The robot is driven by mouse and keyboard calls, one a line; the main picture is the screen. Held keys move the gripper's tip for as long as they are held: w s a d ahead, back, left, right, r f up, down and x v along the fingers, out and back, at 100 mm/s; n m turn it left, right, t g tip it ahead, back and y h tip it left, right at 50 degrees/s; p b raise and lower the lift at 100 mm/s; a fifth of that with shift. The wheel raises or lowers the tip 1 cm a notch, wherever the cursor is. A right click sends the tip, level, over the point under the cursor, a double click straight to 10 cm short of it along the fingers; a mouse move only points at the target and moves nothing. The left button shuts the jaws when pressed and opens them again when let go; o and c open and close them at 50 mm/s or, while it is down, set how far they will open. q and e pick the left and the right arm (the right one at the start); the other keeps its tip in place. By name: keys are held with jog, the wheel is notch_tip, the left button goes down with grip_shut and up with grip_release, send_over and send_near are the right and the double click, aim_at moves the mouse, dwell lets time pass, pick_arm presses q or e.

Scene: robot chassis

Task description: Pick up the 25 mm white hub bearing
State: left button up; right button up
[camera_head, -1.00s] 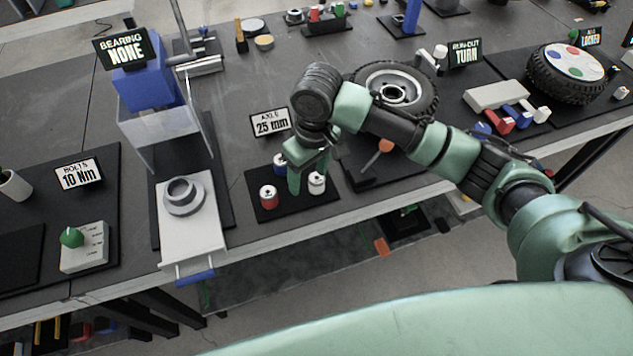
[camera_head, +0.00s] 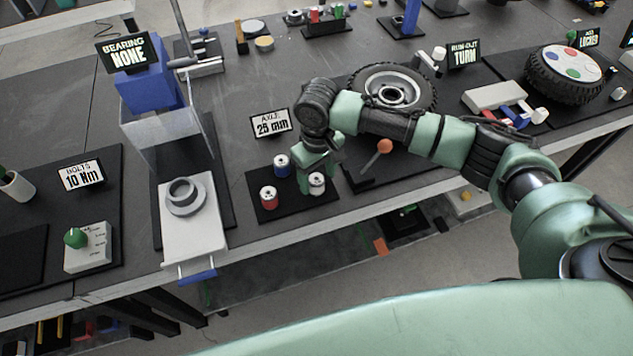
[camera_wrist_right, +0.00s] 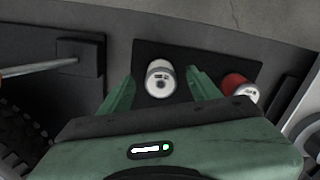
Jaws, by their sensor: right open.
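The white hub bearing (camera_head: 317,183) stands upright at the right side of a small black mat (camera_head: 291,205). A red bearing (camera_head: 269,196) stands at the front left of the mat and shows at the right in the right wrist view (camera_wrist_right: 240,88). A blue bearing (camera_head: 282,165) stands at the back of the mat. My right gripper (camera_head: 316,166) is open above and just behind the white bearing; contact cannot be told. My left gripper is not in view.
A sign reading "AXLE 25 mm" (camera_head: 273,123) stands behind the mat. An orange-tipped tool (camera_head: 384,147) in a black holder is right of it, with a wheel (camera_head: 394,88) behind. A press with a grey tray (camera_head: 190,240) stands to the left.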

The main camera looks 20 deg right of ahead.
grip_shut()
jog(key=shift+r, duration=0.1)
